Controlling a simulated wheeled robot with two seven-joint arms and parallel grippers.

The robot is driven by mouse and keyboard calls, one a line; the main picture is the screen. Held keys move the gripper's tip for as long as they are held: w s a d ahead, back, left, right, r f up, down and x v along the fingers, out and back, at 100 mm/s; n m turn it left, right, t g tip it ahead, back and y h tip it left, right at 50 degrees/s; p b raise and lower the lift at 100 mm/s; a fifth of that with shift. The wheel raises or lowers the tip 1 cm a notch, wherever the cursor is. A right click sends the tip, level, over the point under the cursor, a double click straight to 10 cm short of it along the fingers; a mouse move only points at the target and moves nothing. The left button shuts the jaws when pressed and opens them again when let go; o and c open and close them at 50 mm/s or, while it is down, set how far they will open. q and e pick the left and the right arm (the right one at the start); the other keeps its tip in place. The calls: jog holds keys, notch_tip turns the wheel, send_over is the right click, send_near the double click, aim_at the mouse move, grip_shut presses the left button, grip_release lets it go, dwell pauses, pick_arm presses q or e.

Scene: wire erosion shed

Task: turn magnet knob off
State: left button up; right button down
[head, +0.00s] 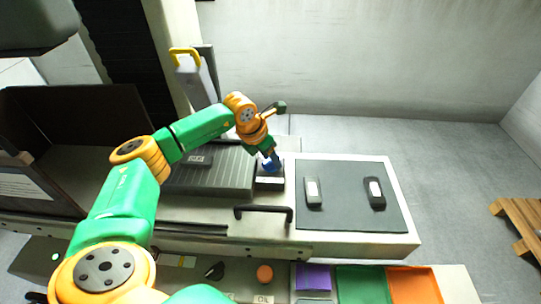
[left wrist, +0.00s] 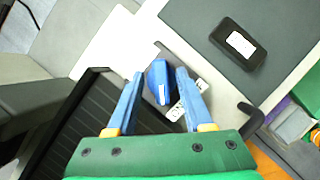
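The magnet knob (left wrist: 158,80) is blue with a white mark and sits on a dark block beside the ribbed dark magnet plate (left wrist: 92,115). In the head view the knob (head: 270,166) is partly covered by my left gripper (head: 269,157), which points down at it. In the left wrist view my left gripper (left wrist: 161,88) is open, with one blue finger on each side of the knob. Small gaps show between the fingers and the knob. The magnet plate also shows in the head view (head: 225,180). My right gripper is not in view.
A dark mat (head: 345,220) right of the knob holds two small dark devices with light labels (head: 313,192) (head: 375,192). A black bar handle (head: 264,209) is on the near edge. Coloured bins (head: 362,284) and an orange knob (head: 265,273) are in front. A dark open box stands left.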

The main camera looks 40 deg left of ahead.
pick_arm(q)
jog(key=shift+s+r, duration=0.1)
jog(key=shift+s, duration=0.1)
grip_shut()
jog(key=n+y, duration=0.1)
jog(key=n, duration=0.1)
jog(key=n+b, duration=0.1)
jog(key=n, duration=0.2)
jog(key=shift+d+y+b, duration=0.15)
jog(key=shift+y+b, duration=0.15)
jog(key=shift+y, duration=0.1)
jog(key=n+y+b, duration=0.1)
jog(key=n, duration=0.1)
jog(key=n+y+b, duration=0.1)
jog(key=n, duration=0.2)
jog(key=shift+w+d+g, duration=0.1)
jog(key=shift+g, duration=0.2)
jog(key=n+g+y+b, duration=0.1)
jog(key=n, duration=0.2)
jog(key=shift+n, duration=0.4)
jog(key=shift+w+n+g+y+b, duration=0.1)
jog(key=shift+n+g+y+b, duration=0.45)
jog(key=shift+n, duration=1.45)
jog(key=shift+r+g+h, duration=0.1)
jog(key=shift+g+h, duration=0.15)
